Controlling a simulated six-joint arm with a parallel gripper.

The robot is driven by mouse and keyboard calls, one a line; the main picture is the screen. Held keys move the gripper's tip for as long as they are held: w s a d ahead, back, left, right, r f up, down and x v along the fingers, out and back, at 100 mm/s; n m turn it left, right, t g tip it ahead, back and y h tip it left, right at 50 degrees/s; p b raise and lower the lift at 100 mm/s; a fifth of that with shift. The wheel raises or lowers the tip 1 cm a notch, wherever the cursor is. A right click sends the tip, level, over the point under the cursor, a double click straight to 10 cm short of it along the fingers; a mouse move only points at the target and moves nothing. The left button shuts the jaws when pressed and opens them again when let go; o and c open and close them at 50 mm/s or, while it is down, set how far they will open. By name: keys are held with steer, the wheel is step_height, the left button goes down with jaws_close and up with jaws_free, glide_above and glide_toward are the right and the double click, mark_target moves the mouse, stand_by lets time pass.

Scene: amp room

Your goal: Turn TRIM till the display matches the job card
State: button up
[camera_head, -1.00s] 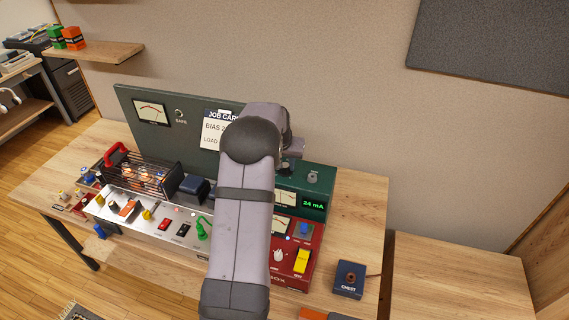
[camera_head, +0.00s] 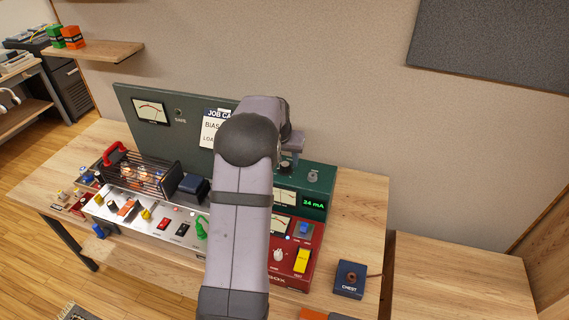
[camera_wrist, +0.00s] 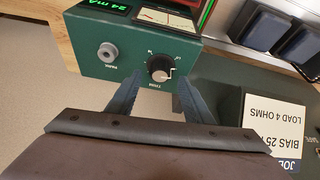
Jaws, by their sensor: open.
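The TRIM knob (camera_wrist: 159,69) is a black round knob with a pale mark, on the green box (camera_wrist: 85,40). In the head view, the green box's display (camera_head: 313,204) reads 24 mA. The display also shows upside down in the wrist view (camera_wrist: 105,5). The job card (camera_wrist: 275,130) reads BIAS 25, its unit cut off, and LOAD 4 OHMS. My gripper (camera_wrist: 160,79) is open, its fingertips on either side of the knob in the picture. I cannot tell whether they touch it. In the head view my arm covers part of the card.
A grey PARK knob (camera_wrist: 107,52) sits beside TRIM on the same box. A red box (camera_head: 301,262) with a yellow switch stands in front. A caged tube amplifier (camera_head: 140,172) is to the left. A blue CHEST box (camera_head: 350,279) lies at the right.

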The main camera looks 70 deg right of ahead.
mark_target(282, 178)
steer(key=shift+b+v, duration=0.75)
steer(key=shift+v, duration=1.65)
steer(key=s+a+f+n+y, duration=0.1)
steer(key=a+f+y, duration=0.1)
steer(key=a+f, duration=0.5)
steer(key=a+f+n+y, duration=0.15)
steer(key=a+f, duration=0.25)
steer(key=a, duration=0.6)
steer(key=w+a+r+n, duration=0.1)
steer(key=w+a+n, duration=0.3)
steer(key=a, duration=0.9)
steer(key=w+a+r+n, duration=0.1)
steer(key=w+a+n, duration=0.3)
steer(key=a, duration=0.9)
steer(key=w+a+r+n+y, duration=0.1)
steer(key=w+a+n, duration=0.3)
steer(key=a, duration=0.9)
steer(key=shift+w+r+n, duration=0.2)
steer(key=shift+r+n, duration=0.1)
steer(key=shift+n, duration=0.95)
steer(key=shift+d, duration=0.1)
